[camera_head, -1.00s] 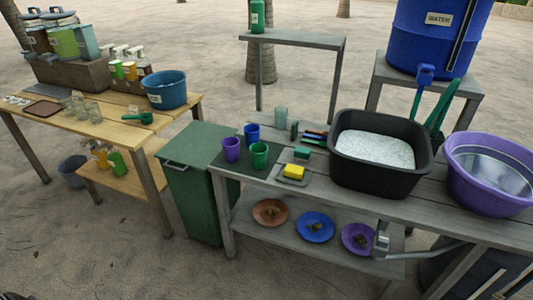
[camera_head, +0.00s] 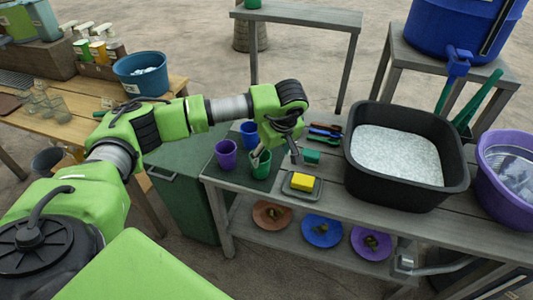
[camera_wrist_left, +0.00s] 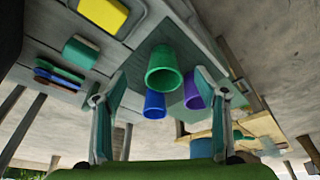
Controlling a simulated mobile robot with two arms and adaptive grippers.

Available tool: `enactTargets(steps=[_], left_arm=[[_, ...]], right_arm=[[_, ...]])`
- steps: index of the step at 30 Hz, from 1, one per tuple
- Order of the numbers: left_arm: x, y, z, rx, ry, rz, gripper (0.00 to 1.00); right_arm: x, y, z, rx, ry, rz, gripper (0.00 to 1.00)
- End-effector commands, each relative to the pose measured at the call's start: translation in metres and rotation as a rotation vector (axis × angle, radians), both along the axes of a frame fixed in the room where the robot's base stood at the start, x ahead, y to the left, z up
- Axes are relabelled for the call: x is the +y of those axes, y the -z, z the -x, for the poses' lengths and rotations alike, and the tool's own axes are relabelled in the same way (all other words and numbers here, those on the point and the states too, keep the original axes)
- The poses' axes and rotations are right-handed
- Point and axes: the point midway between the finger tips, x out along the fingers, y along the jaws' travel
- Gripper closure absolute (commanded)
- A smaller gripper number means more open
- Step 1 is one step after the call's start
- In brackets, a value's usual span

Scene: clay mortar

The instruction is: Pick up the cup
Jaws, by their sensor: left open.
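Three cups stand on a dark mat (camera_head: 240,180) at the left end of the grey counter. They are a green cup (camera_head: 261,171), a purple cup (camera_head: 226,158) and a blue cup (camera_head: 249,134). My left gripper (camera_head: 277,156) is open and empty just above and beside the green cup, partly covering its rim. In the left wrist view, the green cup (camera_wrist_left: 165,76) lies ahead, between the open fingers (camera_wrist_left: 160,80). The blue cup (camera_wrist_left: 155,107) and purple cup (camera_wrist_left: 193,88) appear behind it. Contact with the green cup cannot be told. My right gripper is out of view.
A yellow sponge (camera_head: 302,181) on a tray and a green sponge (camera_head: 312,157) lie right of the cups. A black basin (camera_head: 358,182) and purple tub (camera_head: 500,190) stand further right. Plates, including a blue one (camera_head: 322,230), lie on the shelf below.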

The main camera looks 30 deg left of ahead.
Motion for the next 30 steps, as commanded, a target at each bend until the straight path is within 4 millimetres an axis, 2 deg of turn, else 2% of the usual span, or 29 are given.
enactTargets(steps=[2, 5, 15, 23, 30], left_arm=[[0.014, -0.011, -0.002, -0.012, 0.02, -0.06, 0.34], [0.022, -0.007, -0.004, -0.013, 0.024, -0.082, 0.34], [0.041, 0.052, -0.017, -0.012, 0.023, -0.077, 0.34], [0.048, 0.069, -0.021, -0.014, 0.022, -0.077, 0.34], [0.061, 0.099, -0.029, -0.013, 0.021, -0.075, 0.34]], right_arm=[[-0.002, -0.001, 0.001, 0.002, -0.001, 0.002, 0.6], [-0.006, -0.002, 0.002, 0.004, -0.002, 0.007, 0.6], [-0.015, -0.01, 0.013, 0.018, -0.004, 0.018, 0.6], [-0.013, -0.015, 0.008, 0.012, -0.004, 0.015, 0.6], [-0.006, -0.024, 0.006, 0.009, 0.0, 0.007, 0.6]])
